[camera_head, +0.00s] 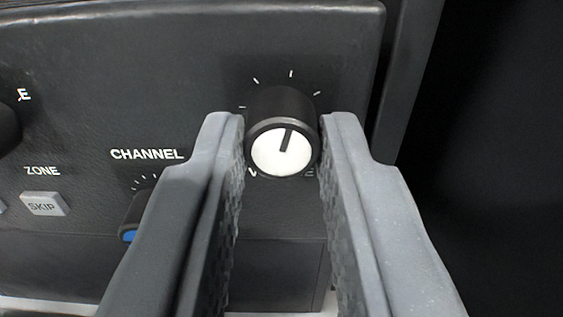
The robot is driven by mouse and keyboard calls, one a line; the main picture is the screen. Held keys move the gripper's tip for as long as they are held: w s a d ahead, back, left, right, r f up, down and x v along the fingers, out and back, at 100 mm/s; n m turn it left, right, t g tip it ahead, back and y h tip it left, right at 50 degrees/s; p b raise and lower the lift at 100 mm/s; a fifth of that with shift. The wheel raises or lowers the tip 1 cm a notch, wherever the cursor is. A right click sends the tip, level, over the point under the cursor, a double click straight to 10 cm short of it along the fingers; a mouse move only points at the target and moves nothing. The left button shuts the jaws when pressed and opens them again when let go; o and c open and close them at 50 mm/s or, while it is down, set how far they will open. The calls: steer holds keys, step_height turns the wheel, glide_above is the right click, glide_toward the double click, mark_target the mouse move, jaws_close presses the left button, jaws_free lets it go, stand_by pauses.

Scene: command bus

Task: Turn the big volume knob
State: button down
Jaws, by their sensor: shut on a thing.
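The big knob (280,149) has a black body and a white face with a dark pointer line. It sticks out from the right part of the black panel, with white tick marks around its upper side. The pointer aims up and slightly right. My gripper (282,135) is shut on the knob, with one grey finger on its left side and one on its right. The lettering below the knob is mostly hidden behind the fingers.
A smaller knob with a blue face (130,235) sits left of my gripper under the word CHANNEL. A grey SKIP button (44,204) is farther left, under the word ZONE. Another dark knob (8,127) is cut off at the left edge. Right of the panel is a dark area.

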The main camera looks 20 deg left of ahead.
steer(key=shift+f+n, duration=0.1)
steer(key=shift+n, duration=0.3)
steer(key=n+b, duration=0.2)
steer(key=n, duration=0.1)
steer(key=shift+n+b, duration=0.3)
steer(key=n+b, duration=0.2)
steer(key=n, duration=0.3)
steer(key=shift+f+b, duration=0.1)
steer(key=shift+b, duration=0.3)
steer(key=shift+n, duration=0.4)
steer(key=c, duration=1.3)
jaws_free()
steer(key=shift+s, duration=0.1)
